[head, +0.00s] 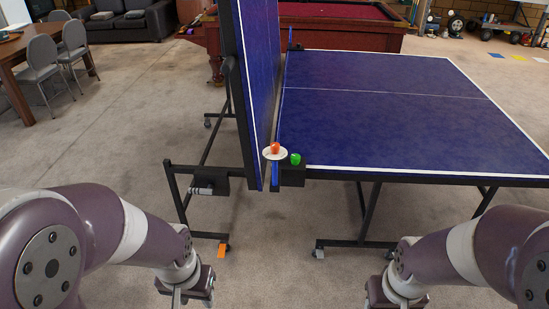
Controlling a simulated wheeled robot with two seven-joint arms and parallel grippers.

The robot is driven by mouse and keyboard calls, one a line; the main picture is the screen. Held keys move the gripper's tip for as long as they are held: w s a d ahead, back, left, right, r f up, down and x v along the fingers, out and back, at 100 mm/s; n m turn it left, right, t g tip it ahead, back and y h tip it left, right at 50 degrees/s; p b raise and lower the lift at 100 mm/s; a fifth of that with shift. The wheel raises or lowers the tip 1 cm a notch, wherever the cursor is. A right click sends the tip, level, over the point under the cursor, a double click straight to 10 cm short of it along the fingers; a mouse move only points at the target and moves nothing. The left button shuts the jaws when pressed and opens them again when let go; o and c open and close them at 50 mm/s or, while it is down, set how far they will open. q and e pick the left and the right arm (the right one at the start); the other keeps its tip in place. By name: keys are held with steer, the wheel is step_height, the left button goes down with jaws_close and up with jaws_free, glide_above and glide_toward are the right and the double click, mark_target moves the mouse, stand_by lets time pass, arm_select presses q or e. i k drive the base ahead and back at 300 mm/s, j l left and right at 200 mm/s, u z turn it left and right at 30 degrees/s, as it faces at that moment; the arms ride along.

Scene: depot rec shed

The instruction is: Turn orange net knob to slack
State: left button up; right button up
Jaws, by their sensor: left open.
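The orange knob (275,147) sits on a white round disc (268,154) at the near end of the table-tennis table, beside the upright half. A green knob (295,159) is just right of it, on a black bracket. The net itself is not clearly visible. My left gripper (190,300) is at the bottom edge, open, left of and well short of the knob, touching nothing I can see. My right gripper (383,297) is at the bottom edge, right of and apart from the knob; its fingers are mostly cut off.
One blue table half (390,110) lies flat; the other (258,60) stands upright. Black legs (369,215) and an orange caster lever (222,250) are below. A pool table (350,35) stands behind. Chairs (43,60) and a wooden table (15,75) are left. Carpet between is clear.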

mark_target(274, 146)
steer(key=i+j+z, duration=0.15)
steer(key=z, duration=0.2)
steer(key=i+j+z, duration=0.2)
steer(key=z, duration=0.15)
steer(key=i+j+z, duration=0.35)
steer(key=k+l, duration=0.05)
